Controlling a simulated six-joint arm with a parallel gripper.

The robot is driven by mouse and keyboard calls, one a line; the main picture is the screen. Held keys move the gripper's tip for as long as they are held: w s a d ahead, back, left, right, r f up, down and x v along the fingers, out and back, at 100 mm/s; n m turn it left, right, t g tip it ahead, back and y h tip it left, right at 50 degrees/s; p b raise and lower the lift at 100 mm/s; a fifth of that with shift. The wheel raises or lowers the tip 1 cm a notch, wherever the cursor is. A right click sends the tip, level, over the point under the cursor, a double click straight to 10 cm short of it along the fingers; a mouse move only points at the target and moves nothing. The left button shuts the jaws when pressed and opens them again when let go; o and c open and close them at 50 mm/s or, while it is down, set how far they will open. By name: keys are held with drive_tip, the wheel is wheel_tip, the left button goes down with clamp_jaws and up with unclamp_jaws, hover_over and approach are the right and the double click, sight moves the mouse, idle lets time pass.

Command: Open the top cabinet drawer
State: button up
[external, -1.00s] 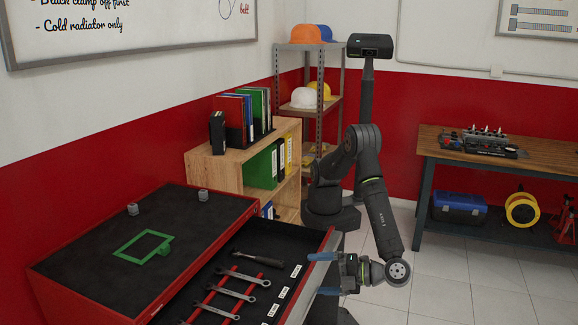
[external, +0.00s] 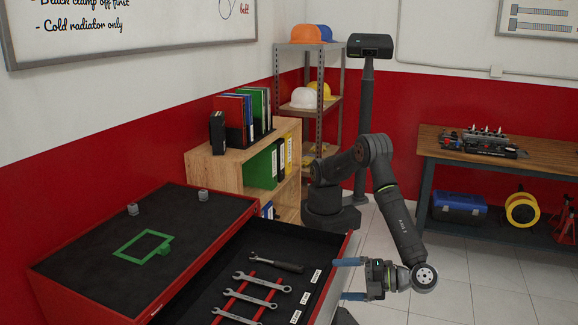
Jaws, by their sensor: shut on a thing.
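The red cabinet (external: 50,267) stands at the lower left with a black mat on top. Its top drawer (external: 215,275) is pulled out to the right and shows a black interior. Several wrenches (external: 250,290) and a dark-handled tool (external: 275,262) lie inside, with white labels along the front. My gripper (external: 345,279) is at the drawer's front edge, its blue fingers pointing left, one above the other. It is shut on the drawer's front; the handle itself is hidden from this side.
A green frame (external: 145,246) and two small grey parts (external: 203,195) lie on the cabinet top. A wooden shelf with binders (external: 264,168) stands behind the drawer. A workbench (external: 540,164) is at the right.

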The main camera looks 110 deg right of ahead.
drive_tip(key=shift+s+a+r, duration=0.45)
drive_tip(key=shift+s, duration=0.05)
drive_tip(key=o, duration=0.3)
drive_tip(key=shift+s, duration=0.1)
drive_tip(key=c, duration=0.3)
drive_tip(key=s+t+y, duration=0.1)
drive_tip(key=s, duration=0.1)
drive_tip(key=s+f+n+t+y, duration=0.1)
drive_tip(key=s, duration=0.1)
drive_tip(key=s+f+n+t+y, duration=0.1)
drive_tip(key=s, duration=0.1)
drive_tip(key=shift+a+f, duration=0.15)
drive_tip(key=c, duration=0.9)
drive_tip(key=s+d+f+n+t+y, duration=0.1)
drive_tip(key=s+f+n+t+y, duration=0.15)
drive_tip(key=s+n+y, duration=0.45)
drive_tip(key=m, duration=0.2)
approach(341, 294)
drive_tip(key=w, duration=1)
drive_tip(key=shift+d+f, duration=0.1)
drive_tip(key=shift+f, duration=0.05)
